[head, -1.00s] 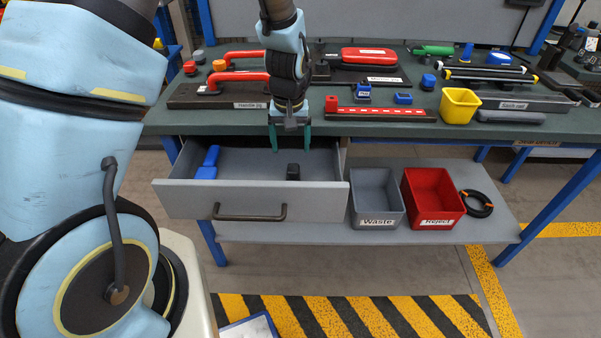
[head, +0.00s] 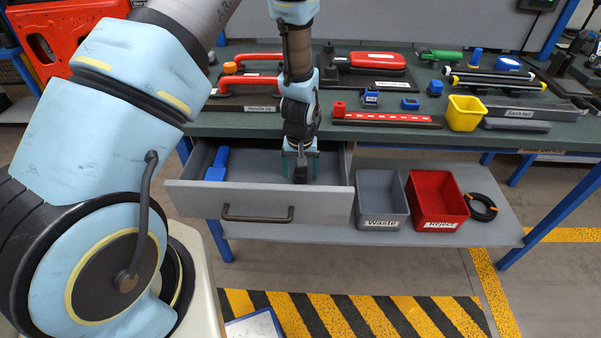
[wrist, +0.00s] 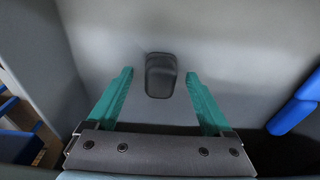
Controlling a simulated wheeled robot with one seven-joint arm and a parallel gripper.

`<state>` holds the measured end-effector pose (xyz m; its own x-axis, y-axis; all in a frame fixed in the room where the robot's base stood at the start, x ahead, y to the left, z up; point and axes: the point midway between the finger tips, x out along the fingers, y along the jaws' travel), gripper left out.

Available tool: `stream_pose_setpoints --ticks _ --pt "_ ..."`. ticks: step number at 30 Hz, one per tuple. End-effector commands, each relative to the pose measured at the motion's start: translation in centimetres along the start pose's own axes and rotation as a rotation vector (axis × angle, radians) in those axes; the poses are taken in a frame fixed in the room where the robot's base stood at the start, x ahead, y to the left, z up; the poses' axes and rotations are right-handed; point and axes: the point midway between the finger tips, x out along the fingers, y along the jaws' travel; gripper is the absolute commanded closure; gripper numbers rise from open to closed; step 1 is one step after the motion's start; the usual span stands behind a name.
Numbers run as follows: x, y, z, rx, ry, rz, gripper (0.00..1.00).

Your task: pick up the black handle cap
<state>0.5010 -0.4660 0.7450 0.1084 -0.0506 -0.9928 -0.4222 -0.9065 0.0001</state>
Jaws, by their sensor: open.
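The black handle cap (wrist: 160,75) lies on the grey floor of the open drawer (head: 258,204). In the wrist view it sits ahead of and between my two green fingers, with a gap on each side. My gripper (head: 300,172) is open and reaches down into the drawer. In the head view the cap (head: 300,174) shows as a dark shape between the fingers, partly covered by them. I see no contact between the fingers and the cap. The gripper also fills the lower part of the wrist view (wrist: 158,90).
A blue item (head: 217,164) lies in the drawer's left part. The drawer's front and side walls surround my gripper. The workbench (head: 400,130) behind holds tools and fixtures. A grey Waste bin (head: 381,203) and a red Reject bin (head: 437,203) stand to the right on a lower shelf.

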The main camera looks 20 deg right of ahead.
Motion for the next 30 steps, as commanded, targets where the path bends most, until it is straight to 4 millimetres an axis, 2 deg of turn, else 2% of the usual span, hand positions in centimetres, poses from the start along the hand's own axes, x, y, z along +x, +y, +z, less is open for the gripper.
stream_pose_setpoints --ticks 6,27,30 --pt "0.04 0.0 -0.03 0.0 0.001 0.0 0.16" --pt "0.01 -0.01 -0.03 0.0 0.001 0.0 0.95" --pt "0.0 -0.01 -0.03 0.0 0.001 0.0 0.96"
